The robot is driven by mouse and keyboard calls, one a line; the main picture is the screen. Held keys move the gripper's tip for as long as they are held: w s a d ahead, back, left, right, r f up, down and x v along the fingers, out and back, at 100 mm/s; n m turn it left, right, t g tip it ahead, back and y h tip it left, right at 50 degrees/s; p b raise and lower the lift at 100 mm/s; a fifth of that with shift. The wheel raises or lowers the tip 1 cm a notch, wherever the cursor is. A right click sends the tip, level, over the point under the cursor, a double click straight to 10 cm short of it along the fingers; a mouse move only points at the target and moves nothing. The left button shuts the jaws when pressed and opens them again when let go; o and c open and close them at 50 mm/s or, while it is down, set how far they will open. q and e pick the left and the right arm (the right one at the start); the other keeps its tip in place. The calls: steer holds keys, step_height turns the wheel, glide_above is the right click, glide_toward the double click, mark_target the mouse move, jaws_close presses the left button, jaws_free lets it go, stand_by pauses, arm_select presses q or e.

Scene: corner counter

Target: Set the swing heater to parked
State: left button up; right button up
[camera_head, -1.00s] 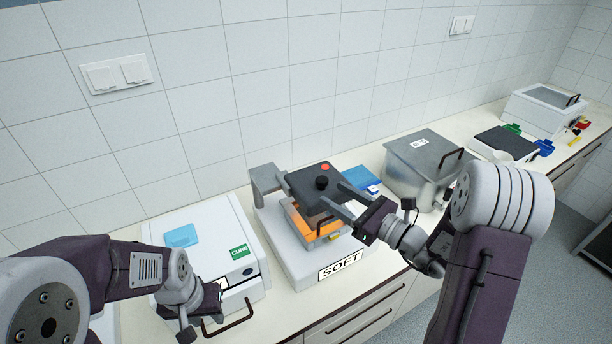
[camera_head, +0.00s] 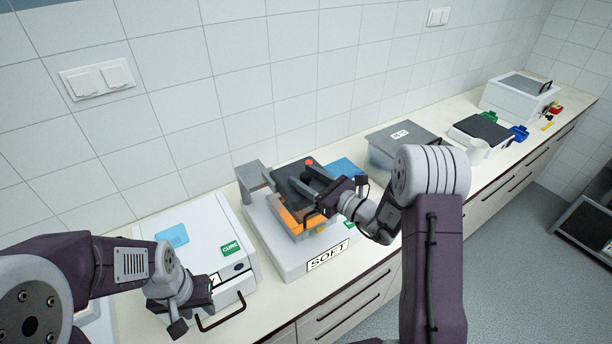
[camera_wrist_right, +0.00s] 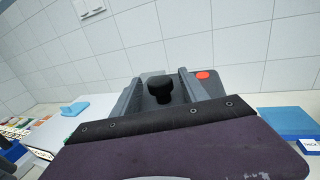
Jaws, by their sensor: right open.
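The swing heater's dark plate (camera_head: 288,174), with a red dot, extends from a grey post (camera_head: 251,178) over an orange-filled tray (camera_head: 290,217) on a white base (camera_head: 281,254) labelled SOFT. Its black knob (camera_wrist_right: 160,87) stands upright on the plate in the right wrist view. My right gripper (camera_head: 301,178) is open, with one finger on each side of the knob. In the head view the fingers hide the knob. My left gripper (camera_head: 204,300) is low at the front of the white CURE box, by its handle; its fingers are too hidden to tell their state.
The white CURE box (camera_head: 205,235) stands left of the heater. A blue block (camera_head: 345,168) lies behind right of it, and a grey lidded container (camera_head: 402,138) is further right. Beyond are a black-topped device (camera_head: 482,128) and a white box (camera_head: 518,97). The tiled wall is behind.

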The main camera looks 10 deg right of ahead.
steer(key=shift+w, duration=0.1)
jaws_close()
stand_by(1.2)
